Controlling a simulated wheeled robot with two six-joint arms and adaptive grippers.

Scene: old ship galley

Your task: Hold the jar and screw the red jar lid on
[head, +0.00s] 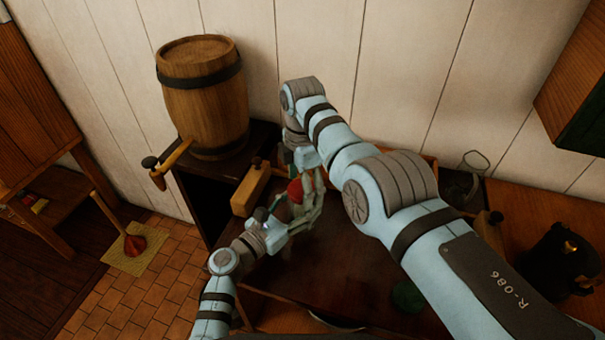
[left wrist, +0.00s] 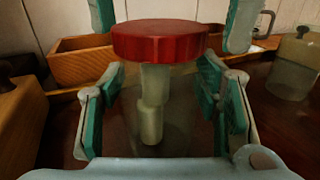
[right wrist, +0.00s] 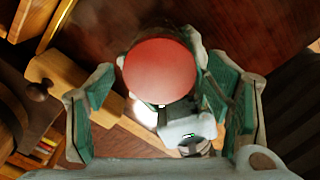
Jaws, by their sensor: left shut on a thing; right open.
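The red jar lid (head: 295,191) shows small between my grippers in the head view. In the left wrist view the lid (left wrist: 160,42) sits level on top of the clear jar (left wrist: 152,118), which has pale pieces inside. My left gripper (head: 297,212) is shut around the jar's sides below the lid. My right gripper (head: 307,168) comes from above, its open fingers on either side of the lid with gaps. The right wrist view shows the round lid top (right wrist: 160,72) between these fingers. The lid hides the jar's mouth; how tightly it sits cannot be told.
A wooden barrel (head: 203,98) with a tap stands at the back left. A wooden box (head: 250,188) is left of the grippers. A glass vessel (head: 463,182) stands behind at the right, and a dark pot (head: 560,262) farther right. A green object (head: 408,296) lies partly hidden under my right arm.

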